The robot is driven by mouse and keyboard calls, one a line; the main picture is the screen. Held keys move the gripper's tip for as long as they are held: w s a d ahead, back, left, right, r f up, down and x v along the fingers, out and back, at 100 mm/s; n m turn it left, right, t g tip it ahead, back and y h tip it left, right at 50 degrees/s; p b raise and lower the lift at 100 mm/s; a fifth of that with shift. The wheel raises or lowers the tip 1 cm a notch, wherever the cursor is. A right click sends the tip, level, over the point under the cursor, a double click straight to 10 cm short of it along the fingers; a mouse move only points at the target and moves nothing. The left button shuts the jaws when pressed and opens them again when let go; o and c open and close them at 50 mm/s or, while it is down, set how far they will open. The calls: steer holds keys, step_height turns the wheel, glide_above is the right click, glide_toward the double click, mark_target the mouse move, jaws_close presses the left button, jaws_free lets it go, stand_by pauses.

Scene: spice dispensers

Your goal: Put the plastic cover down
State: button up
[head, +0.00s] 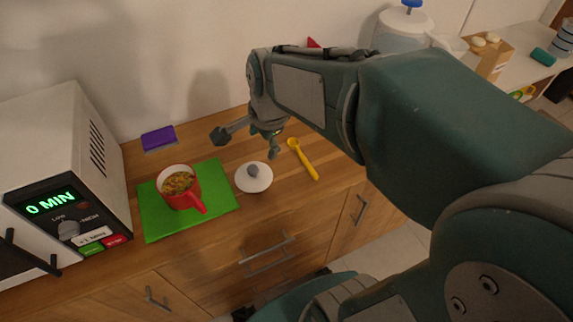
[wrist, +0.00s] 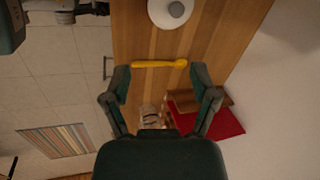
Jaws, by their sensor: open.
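The plastic cover (head: 253,178) is a white disc with a grey knob, lying on the wooden counter to the right of the green mat. It also shows at the top of the wrist view (wrist: 170,12). My gripper (head: 247,141) is above the counter behind the cover, apart from it. In the wrist view my gripper (wrist: 160,82) has its two fingers spread wide with nothing held between them.
A red mug (head: 181,187) with food in it stands on the green mat (head: 155,222). A white microwave (head: 60,170) reading 0 MIN is at the left. A yellow spoon (head: 302,158) lies right of the cover. A purple item (head: 158,138) is near the wall.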

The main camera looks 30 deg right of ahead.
steer(key=s+r+n+t, duration=0.2)
steer(key=s+r+n, duration=0.2)
steer(key=s+n, duration=0.8)
steer(key=n, duration=0.3)
steer(key=shift+n+h, duration=0.3)
steer(key=shift+a, duration=0.1)
